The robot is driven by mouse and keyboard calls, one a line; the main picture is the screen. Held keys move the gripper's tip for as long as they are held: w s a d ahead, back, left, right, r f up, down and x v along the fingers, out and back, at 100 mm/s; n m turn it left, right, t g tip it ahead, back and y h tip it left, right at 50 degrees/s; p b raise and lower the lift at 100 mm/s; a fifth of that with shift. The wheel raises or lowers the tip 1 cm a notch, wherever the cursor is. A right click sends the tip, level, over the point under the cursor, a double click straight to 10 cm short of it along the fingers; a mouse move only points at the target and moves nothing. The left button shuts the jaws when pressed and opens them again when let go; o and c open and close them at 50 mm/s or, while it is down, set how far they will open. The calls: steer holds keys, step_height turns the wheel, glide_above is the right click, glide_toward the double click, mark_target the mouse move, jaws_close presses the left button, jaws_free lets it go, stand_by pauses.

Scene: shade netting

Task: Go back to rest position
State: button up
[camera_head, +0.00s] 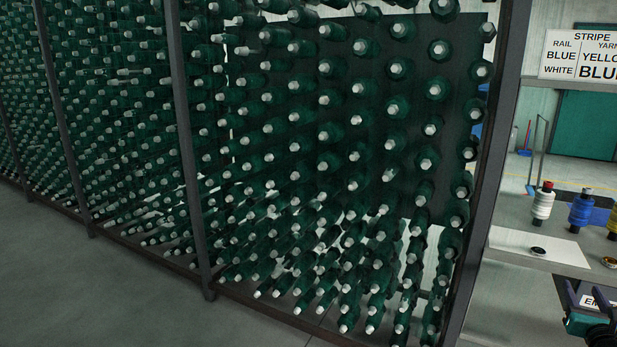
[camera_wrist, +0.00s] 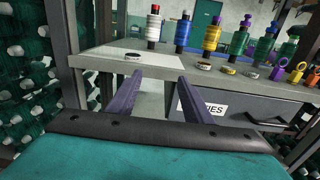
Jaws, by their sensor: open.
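My gripper shows in the wrist view (camera_wrist: 154,92), with its two purple fingers spread apart and nothing between them. It points toward the front of a grey shelf (camera_wrist: 190,66) and the dark drawer or bin below it. In the head view, part of my teal and black arm end (camera_head: 590,318) shows at the lower right corner, below the shelf.
A tall creel rack of green yarn cones (camera_head: 330,160) fills the left and middle. White (camera_wrist: 153,27), blue (camera_wrist: 183,33) and yellow (camera_wrist: 211,38) spools stand on the shelf, with green ones further right. A bin label (camera_wrist: 203,106) and a stripe sign (camera_head: 582,55) show. Grey floor (camera_head: 90,280) is clear.

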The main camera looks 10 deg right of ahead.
steer(key=w+a+f+n+t+y+p, duration=0.1)
steer(key=w+a+f+y+p, duration=0.3)
steer(key=w+a, duration=0.65)
steer(key=w+a+f+n+y+p, duration=0.1)
steer(key=w+a+f+y, duration=0.3)
steer(key=w+a, duration=0.7)
steer(key=w+a+f+m+g+p, duration=0.1)
steer(key=w+a+f+m+p, duration=0.1)
steer(key=a+f, duration=0.65)
steer(key=w+a+f+m+g+p, duration=0.1)
steer(key=w+a+f+m+p, duration=0.3)
steer(key=a, duration=0.7)
steer(key=s+a+f+m+g+p, duration=0.1)
steer(key=s+a+f+m+g, duration=0.35)
steer(key=s+a+f, duration=0.4)
steer(key=s+a+f+m+g+p, duration=0.1)
steer(key=s+a+f+m+g, duration=0.35)
steer(key=s+f, duration=0.55)
steer(key=s+a+f+m+g+y, duration=0.1)
steer(key=s+a+m+g, duration=0.3)
steer(key=s+m, duration=0.4)
steer(key=s+a+f+m+g+y, duration=0.1)
steer(key=s+a+f+m+g, duration=0.2)
steer(key=s, duration=1.2)
steer(key=a+m+g, duration=0.2)
steer(key=m, duration=0.2)
steer(key=shift+s+f+m+g+y, duration=0.15)
steer(key=shift+s+m+g+y, duration=0.25)
